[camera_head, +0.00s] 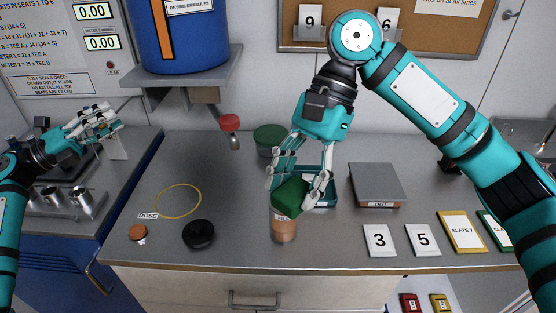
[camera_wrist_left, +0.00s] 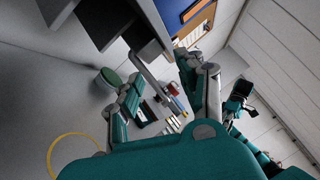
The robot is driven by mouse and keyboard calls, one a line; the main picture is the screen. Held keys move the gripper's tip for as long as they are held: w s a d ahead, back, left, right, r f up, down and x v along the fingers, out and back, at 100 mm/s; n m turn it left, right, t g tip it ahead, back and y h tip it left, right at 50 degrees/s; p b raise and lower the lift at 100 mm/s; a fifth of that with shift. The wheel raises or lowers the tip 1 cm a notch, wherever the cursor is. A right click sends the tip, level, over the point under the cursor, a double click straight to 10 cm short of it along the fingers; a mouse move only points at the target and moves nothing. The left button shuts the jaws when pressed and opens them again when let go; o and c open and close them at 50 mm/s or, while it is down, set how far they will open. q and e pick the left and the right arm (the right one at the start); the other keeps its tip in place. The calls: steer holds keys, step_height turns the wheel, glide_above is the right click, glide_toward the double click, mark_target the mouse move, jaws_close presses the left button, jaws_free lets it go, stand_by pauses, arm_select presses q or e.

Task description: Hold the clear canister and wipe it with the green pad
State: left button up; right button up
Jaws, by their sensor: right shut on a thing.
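The green pad (camera_head: 291,197) is held between the fingers of my right gripper (camera_head: 297,185), which is shut on it. The pad is right at the top of a small canister (camera_head: 284,231) that looks orange-brown and stands upright near the counter's front edge. I cannot tell whether pad and canister touch, and the pad hides the canister's top. My left gripper (camera_head: 95,122) is empty and open at the far left, well away from the canister. Its spread fingers also show in the left wrist view (camera_wrist_left: 168,100).
A teal tray (camera_head: 325,203) is behind the pad, with a grey OUT platform (camera_head: 376,183) to its right. A yellow ring (camera_head: 178,201), black disc (camera_head: 199,234) and orange disc (camera_head: 138,232) lie left. A green-lidded container (camera_head: 269,137) stands behind. Number cards (camera_head: 380,241) lie right.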

arm_select(q)
steer(key=s+d+r+m+g+h, duration=0.1)
steer(key=s+d+r+m+g, duration=0.25)
steer(key=d, duration=0.65)
steer(key=w+d+r+m+g+h, duration=0.1)
steer(key=d+r+m+g, duration=0.25)
steer(key=d+g, duration=0.4)
steer(key=s+d+f+m+g+y, duration=0.1)
steer(key=d+f+m+y, duration=0.1)
steer(key=d+f+y, duration=0.4)
steer(key=s+d+f+m+g+y, duration=0.1)
steer(key=s+d+f+m+y, duration=0.15)
steer(key=d, duration=0.55)
steer(key=d+f+m+g+y, duration=0.1)
steer(key=d+f+m+y, duration=0.1)
steer(key=d+f+y, duration=0.35)
steer(key=f+y, duration=0.1)
steer(key=f, duration=0.2)
steer(key=f+y, duration=0.1)
steer(key=f, duration=0.3)
steer(key=d+f+t+y, duration=0.1)
steer(key=f, duration=0.2)
steer(key=shift+f+m+y, duration=0.2)
steer(key=shift+m+y, duration=0.1)
steer(key=shift+m, duration=0.05)
steer(key=shift+a, duration=0.1)
jaws_close()
